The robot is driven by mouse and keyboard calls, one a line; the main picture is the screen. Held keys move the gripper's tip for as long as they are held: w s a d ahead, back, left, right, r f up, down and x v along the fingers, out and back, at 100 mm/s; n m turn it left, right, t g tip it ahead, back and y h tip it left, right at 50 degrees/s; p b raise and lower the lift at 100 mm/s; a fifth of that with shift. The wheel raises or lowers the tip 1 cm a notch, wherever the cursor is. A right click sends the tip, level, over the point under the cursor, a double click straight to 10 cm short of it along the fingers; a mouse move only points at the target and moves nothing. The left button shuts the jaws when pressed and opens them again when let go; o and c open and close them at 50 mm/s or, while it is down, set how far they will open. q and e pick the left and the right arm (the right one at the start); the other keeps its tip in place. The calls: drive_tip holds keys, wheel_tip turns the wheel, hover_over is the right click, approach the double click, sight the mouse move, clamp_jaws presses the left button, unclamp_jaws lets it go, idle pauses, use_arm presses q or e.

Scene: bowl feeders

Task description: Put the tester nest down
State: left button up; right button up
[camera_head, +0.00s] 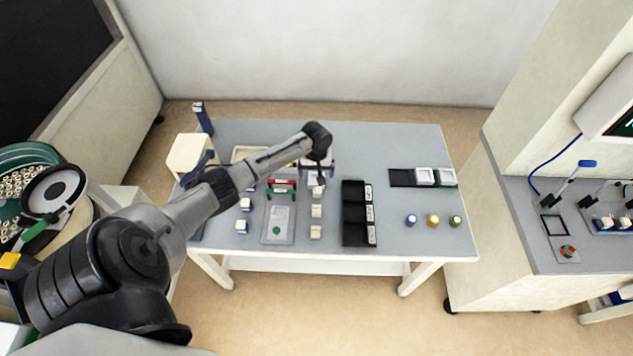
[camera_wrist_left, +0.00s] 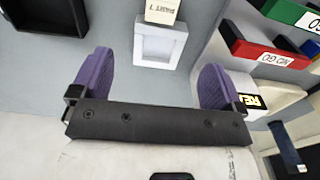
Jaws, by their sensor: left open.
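A white square nest with a recessed middle, which I take for the tester nest, lies on the grey table between and just ahead of my left fingers in the left wrist view (camera_wrist_left: 160,45). In the head view it shows only partly, as a pale patch (camera_head: 314,178) under my gripper. My left gripper (camera_wrist_left: 155,80) has its two purple fingers wide apart. Neither finger visibly touches the nest. In the head view the left gripper (camera_head: 317,170) hangs over the middle of the table. My right gripper is in neither view.
A cream labelled block (camera_wrist_left: 163,10) stands beside the nest. Red and green labelled blocks (camera_head: 282,187) and a grey plate (camera_head: 270,235) lie to the left. Black bins (camera_head: 355,213), a black holder (camera_head: 402,178) and coloured pots (camera_head: 433,220) lie to the right.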

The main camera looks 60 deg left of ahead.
sight(316, 183)
use_arm(q)
wheel_tip(316, 183, down, 4)
drive_tip(key=shift+d+f+b, duration=0.1)
drive_tip(key=shift+b, duration=0.65)
drive_tip(key=shift+f, duration=0.55)
drive_tip(key=c, duration=1.2)
drive_tip(key=shift+o, duration=0.2)
drive_tip(key=shift+r, duration=0.1)
drive_tip(key=shift+r, duration=0.1)
